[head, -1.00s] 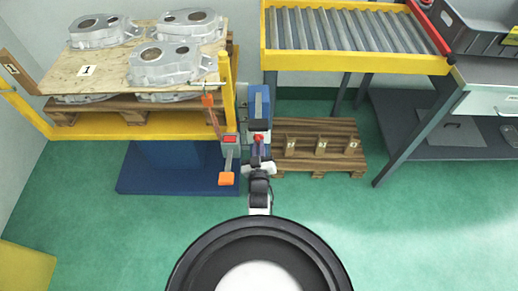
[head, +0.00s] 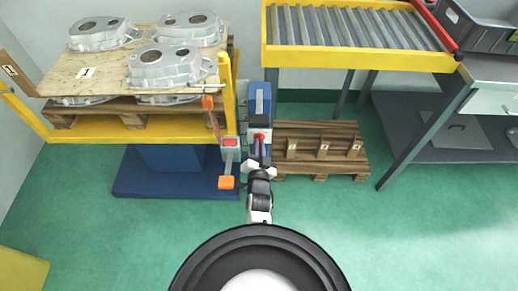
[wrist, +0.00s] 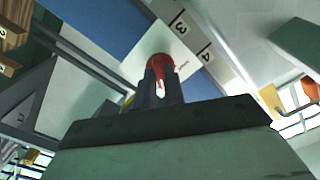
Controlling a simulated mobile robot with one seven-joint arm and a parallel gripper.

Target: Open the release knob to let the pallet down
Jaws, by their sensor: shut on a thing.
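The red release knob (head: 259,137) sits on the front of a blue post (head: 260,98) beside the lift. In the wrist view the red knob (wrist: 160,62) stands out from a white plate, between my fingertips. My gripper (head: 258,148) is shut on the knob, and its fingers (wrist: 161,82) hide part of it. The raised pallet (head: 105,104) lies on the yellow lift frame (head: 140,130) at the left, with a plywood sheet (head: 60,84) marked 1 and several aluminium castings (head: 165,66) on it.
An orange-ended lever (head: 226,182) and a grey box with a red top (head: 230,141) are just left of my gripper. A wooden pallet (head: 345,130) with numbered blocks lies at the right. A roller conveyor (head: 355,28) stands behind. Green floor is clear in front.

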